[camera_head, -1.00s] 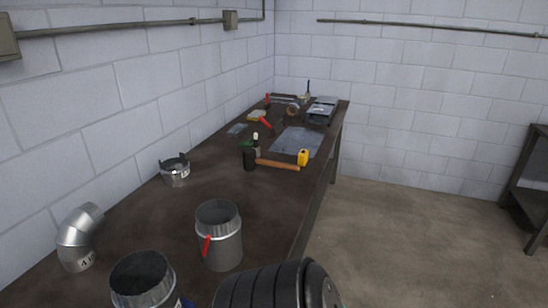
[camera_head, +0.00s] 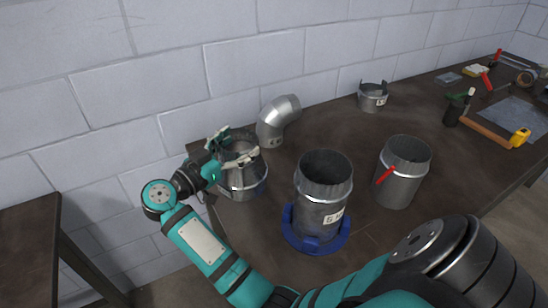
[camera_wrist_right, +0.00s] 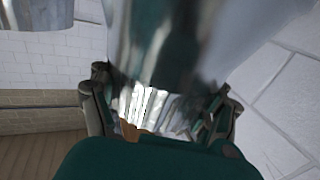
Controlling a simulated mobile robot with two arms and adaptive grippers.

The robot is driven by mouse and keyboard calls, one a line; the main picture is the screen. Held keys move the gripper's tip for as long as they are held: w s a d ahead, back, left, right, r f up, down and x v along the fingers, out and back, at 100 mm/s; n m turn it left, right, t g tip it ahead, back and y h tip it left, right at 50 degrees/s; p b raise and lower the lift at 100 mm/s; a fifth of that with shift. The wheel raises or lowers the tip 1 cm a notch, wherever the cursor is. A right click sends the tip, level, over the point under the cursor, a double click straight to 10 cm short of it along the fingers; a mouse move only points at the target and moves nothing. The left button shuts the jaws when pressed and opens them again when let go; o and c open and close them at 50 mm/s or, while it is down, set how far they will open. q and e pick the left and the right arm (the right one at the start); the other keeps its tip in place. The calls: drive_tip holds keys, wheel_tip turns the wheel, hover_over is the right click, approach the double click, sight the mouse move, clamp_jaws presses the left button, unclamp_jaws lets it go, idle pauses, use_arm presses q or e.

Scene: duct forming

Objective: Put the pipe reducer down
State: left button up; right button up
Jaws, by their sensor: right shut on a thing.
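The pipe reducer is a shiny grey metal ring-like piece (camera_head: 243,183) near the left end of the workbench in the head view. My right gripper (camera_head: 232,150) is shut on its upper rim, reaching in from the left side of it. I cannot tell whether its base touches the bench. In the right wrist view, the blurred shiny metal of the reducer (camera_wrist_right: 165,45) fills the space between the fingers of my right gripper (camera_wrist_right: 160,105). My left gripper is not in view.
A metal duct stands in a blue ring base (camera_head: 318,240) right of the reducer. A metal elbow (camera_head: 276,118) stands close behind, by the wall.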

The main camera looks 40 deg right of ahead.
sight(245, 184)
wheel_tip(245, 184, down, 10)
drive_tip(key=shift+r, duration=0.25)
idle(0.3)
drive_tip(key=o, duration=1.7)
drive_tip(key=shift+f, duration=0.1)
